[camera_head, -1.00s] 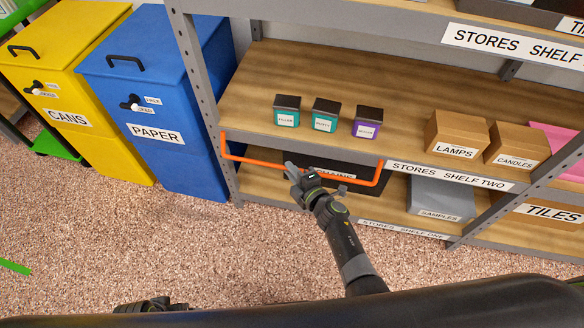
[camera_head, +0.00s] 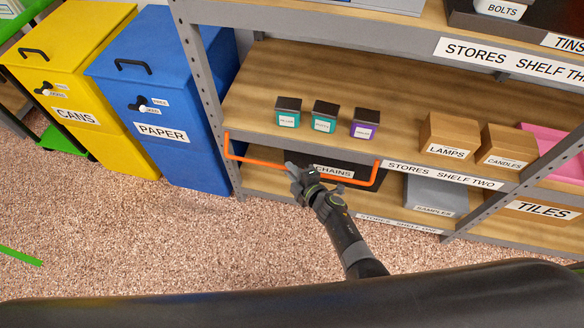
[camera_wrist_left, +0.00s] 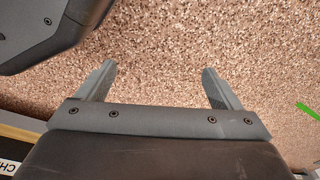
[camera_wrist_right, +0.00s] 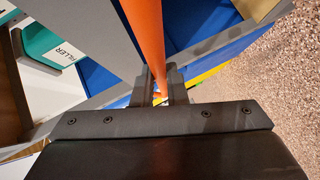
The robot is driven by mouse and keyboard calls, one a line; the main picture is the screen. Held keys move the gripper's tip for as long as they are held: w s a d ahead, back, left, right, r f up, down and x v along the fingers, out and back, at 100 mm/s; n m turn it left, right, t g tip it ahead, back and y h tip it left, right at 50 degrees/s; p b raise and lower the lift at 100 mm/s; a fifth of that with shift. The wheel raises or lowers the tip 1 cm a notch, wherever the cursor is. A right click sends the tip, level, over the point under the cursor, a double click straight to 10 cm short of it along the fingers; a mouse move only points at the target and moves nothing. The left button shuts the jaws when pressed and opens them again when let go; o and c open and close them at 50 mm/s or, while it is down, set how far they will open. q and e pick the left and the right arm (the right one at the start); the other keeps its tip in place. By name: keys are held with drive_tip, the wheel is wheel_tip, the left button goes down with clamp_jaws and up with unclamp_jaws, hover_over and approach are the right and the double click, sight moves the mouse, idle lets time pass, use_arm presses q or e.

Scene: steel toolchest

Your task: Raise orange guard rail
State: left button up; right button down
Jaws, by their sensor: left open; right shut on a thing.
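The orange guard rail (camera_head: 258,162) is a thin bar with bent-up ends, in front of the middle shelf's edge in the head view. It hangs low, its long bar below the shelf edge. My right gripper (camera_head: 294,170) is shut on the rail near the middle of the bar. In the right wrist view the rail (camera_wrist_right: 145,30) runs between the closed fingers (camera_wrist_right: 158,88). My left gripper (camera_wrist_left: 160,85) is open and empty over the speckled floor in its wrist view. It is not visible in the head view.
Three small boxes (camera_head: 325,114) stand on the middle shelf behind the rail, with LAMPS (camera_head: 447,139) and CANDLES (camera_head: 508,147) boxes to the right. A dark CHAINS box (camera_head: 345,172) sits below. Blue (camera_head: 165,100) and yellow (camera_head: 70,80) bins stand left. The floor in front is clear.

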use_arm(q)
drive_tip(key=shift+s+a+f, duration=0.2)
drive_tip(key=shift+s+f, duration=0.25)
drive_tip(key=shift+f, duration=0.1)
use_arm(e)
drive_tip(key=shift+s, duration=0.15)
drive_tip(key=c, duration=1.7)
unclamp_jaws()
use_arm(q)
drive_tip(key=s+a+p, duration=0.1)
drive_tip(key=s+p, duration=0.5)
drive_tip(key=p, duration=0.1)
drive_tip(key=shift+s+f+m, duration=0.2)
drive_tip(key=shift+f+m, duration=0.1)
use_arm(e)
drive_tip(key=v, duration=1.7)
drive_tip(key=shift+d+r, duration=0.2)
drive_tip(key=shift+r, duration=0.05)
